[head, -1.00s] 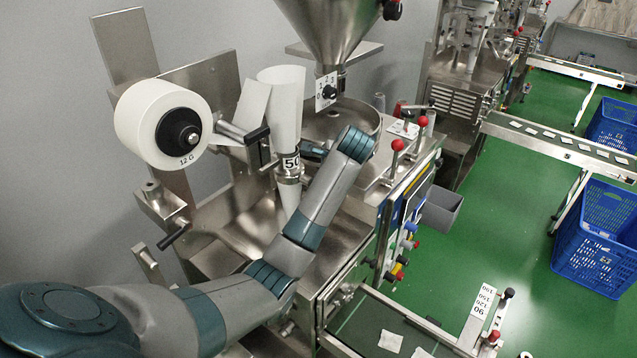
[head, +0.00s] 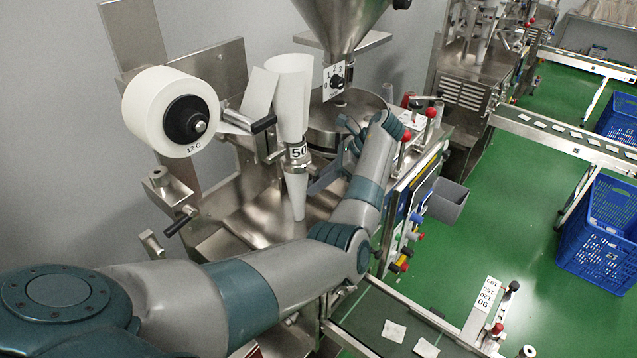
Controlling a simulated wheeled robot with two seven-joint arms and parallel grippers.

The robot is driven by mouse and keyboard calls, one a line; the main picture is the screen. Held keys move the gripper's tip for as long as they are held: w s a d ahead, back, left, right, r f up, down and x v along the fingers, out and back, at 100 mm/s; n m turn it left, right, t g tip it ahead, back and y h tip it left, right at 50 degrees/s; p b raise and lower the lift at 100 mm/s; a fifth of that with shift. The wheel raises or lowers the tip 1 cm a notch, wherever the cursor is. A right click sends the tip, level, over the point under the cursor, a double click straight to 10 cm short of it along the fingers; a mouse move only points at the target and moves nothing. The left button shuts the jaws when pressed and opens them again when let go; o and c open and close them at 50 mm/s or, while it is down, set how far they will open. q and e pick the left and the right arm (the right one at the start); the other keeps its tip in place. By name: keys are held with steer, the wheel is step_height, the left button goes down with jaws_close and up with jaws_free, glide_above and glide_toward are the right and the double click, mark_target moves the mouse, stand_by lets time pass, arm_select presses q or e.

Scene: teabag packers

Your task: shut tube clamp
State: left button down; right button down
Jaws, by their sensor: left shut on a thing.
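The white paper tube (head: 290,100) stands upright, with a "50" label (head: 298,152) on its collar. The tube clamp (head: 297,166) is a small silver ring just under that label, and the tube tapers to a pointed white end below it. My left arm comes in from the left, and its forearm rises to the right of the tube. My left gripper (head: 318,178) is at the clamp's right side, shut on a part of it. The fingertips are small and partly hidden, and I cannot tell whether the clamp is open or closed. My right gripper is not in view.
A white paper roll (head: 170,112) is on the left. A steel hopper (head: 340,25) hangs over a round pan (head: 345,120) behind the tube. Red-knobbed levers (head: 431,113) stand right of my wrist. A blue crate (head: 597,235) is on the green floor.

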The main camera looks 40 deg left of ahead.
arm_select(q)
steer(key=shift+f, duration=0.15)
steer(key=c, duration=1.7)
jaws_free()
steer(key=shift+b+v, duration=1.7)
steer(key=shift+v, duration=7.05)
steer(key=shift+a, duration=0.1)
